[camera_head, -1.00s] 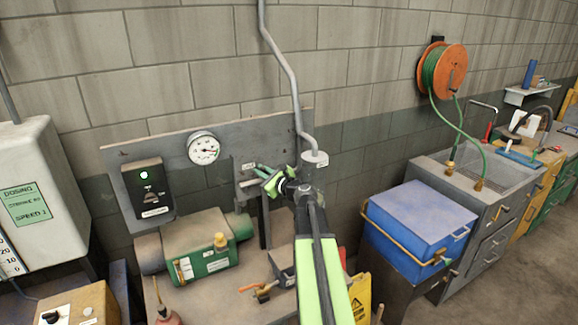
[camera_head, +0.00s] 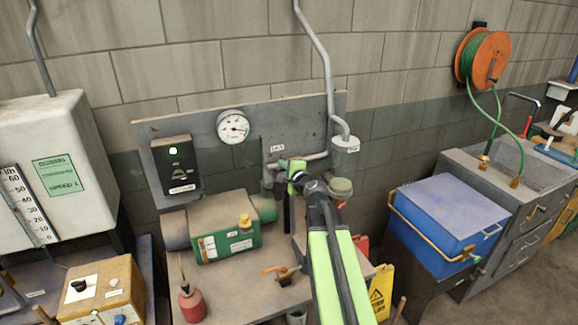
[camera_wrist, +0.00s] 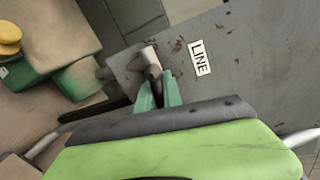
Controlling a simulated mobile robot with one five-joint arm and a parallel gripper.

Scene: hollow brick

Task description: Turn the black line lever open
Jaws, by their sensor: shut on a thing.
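The LINE label (camera_wrist: 200,57) is on the grey panel, and it also shows small in the head view (camera_head: 276,148). Just left of it in the wrist view is a grey valve fitting (camera_wrist: 150,62) on the panel. My gripper (camera_wrist: 158,94) has its green fingers close together at this fitting, shut on a dark part between them that I take to be the line lever. The fingers hide most of that part. In the head view my gripper (camera_head: 291,170) is at the pipe below the label. A dark upright bar (camera_head: 287,213) shows just below it; I cannot tell whether it belongs to the lever.
A round gauge (camera_head: 233,127) and a black switch box (camera_head: 177,165) are on the panel (camera_head: 205,128) to the left. A green pump (camera_head: 225,228) and a red oil can (camera_head: 192,303) stand below. A grey pipe (camera_head: 327,70) comes down beside my gripper. A blue box (camera_head: 445,225) is at right.

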